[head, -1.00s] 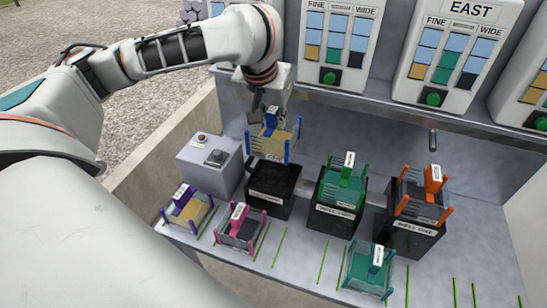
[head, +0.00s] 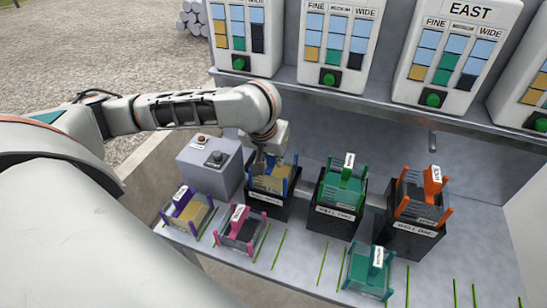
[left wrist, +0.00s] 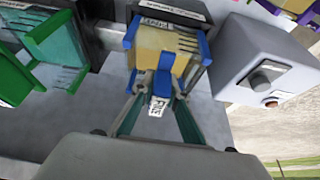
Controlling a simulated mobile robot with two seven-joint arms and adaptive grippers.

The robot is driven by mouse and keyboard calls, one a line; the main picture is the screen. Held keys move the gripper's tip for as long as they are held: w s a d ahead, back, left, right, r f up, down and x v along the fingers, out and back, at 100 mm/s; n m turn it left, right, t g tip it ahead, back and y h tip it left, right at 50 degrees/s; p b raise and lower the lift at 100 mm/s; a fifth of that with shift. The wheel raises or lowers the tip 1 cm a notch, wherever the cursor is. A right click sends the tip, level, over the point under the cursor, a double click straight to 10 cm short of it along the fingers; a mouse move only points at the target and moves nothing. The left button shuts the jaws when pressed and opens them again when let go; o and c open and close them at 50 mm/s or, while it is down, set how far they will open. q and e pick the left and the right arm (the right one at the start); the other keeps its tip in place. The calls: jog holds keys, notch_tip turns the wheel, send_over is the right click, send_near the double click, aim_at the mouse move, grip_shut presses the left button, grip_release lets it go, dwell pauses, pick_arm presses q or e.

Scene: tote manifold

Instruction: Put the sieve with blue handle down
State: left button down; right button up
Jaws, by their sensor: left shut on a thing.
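The sieve with blue handle (head: 271,182) has a yellow mesh and blue corner posts. It sits at the top of the leftmost black well (head: 268,205), and whether it rests fully there I cannot tell. In the left wrist view the sieve (left wrist: 165,48) shows its blue handle and a white label between the fingers. My right gripper is not in view.
Other wells hold a green sieve (head: 342,185) and an orange-posted sieve (head: 420,198). Purple (head: 187,209), pink (head: 241,230) and teal (head: 369,270) sieves stand along the front. A grey control box (head: 210,166) stands left of the leftmost well. A shelf with dispensers (head: 340,45) runs behind.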

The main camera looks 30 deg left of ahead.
pick_arm(q)
jog(key=shift+f, duration=0.15)
jog(key=c, duration=2)
grip_release()
jog(key=v, duration=1.2)
